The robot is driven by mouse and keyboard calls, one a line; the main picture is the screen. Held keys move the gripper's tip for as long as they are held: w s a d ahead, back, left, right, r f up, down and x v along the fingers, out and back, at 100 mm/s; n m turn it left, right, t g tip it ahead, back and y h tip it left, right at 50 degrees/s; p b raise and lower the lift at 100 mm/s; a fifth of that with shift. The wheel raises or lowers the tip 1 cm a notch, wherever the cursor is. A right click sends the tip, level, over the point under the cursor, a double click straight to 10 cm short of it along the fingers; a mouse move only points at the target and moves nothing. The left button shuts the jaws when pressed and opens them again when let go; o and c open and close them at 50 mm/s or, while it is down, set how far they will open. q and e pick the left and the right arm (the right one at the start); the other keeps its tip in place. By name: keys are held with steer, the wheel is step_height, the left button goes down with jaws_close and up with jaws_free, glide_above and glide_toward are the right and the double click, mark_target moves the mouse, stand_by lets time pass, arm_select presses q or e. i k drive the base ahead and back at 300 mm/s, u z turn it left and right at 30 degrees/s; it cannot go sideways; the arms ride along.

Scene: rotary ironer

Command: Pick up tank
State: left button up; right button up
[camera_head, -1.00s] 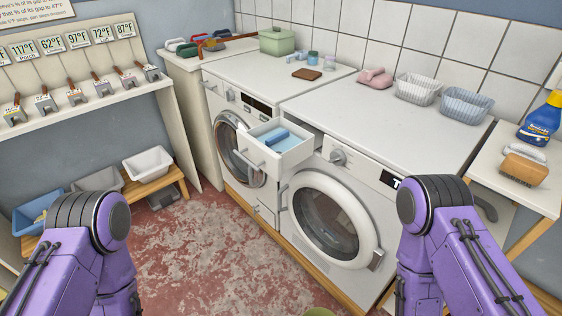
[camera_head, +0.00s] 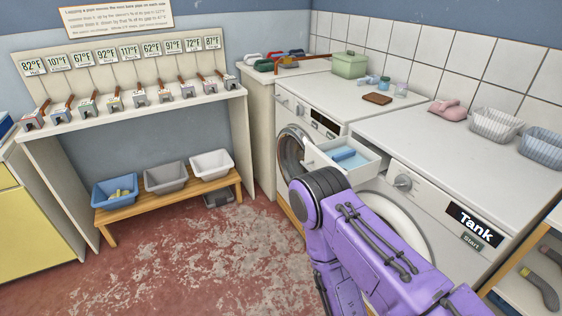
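The word "Tank" stands on a black label (camera_head: 475,224) on the front of the right white front-loading machine (camera_head: 445,165). A white drawer (camera_head: 358,171) is pulled out at the upper left of this machine. A light blue surface with a darker blue bar (camera_head: 344,154) shows inside it. I cannot tell whether the drawer or its blue content is the tank. A purple link of my arm covers much of the machine's round door. Neither of my grippers is in view.
A wooden bench (camera_head: 170,203) holds blue (camera_head: 115,199), grey and white bins. The red floor (camera_head: 190,260) is clear.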

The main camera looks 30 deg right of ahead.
mark_target(345, 157)
steer(key=u, duration=0.15)
steer(key=i, duration=3.2)
steer(key=z, duration=4.25)
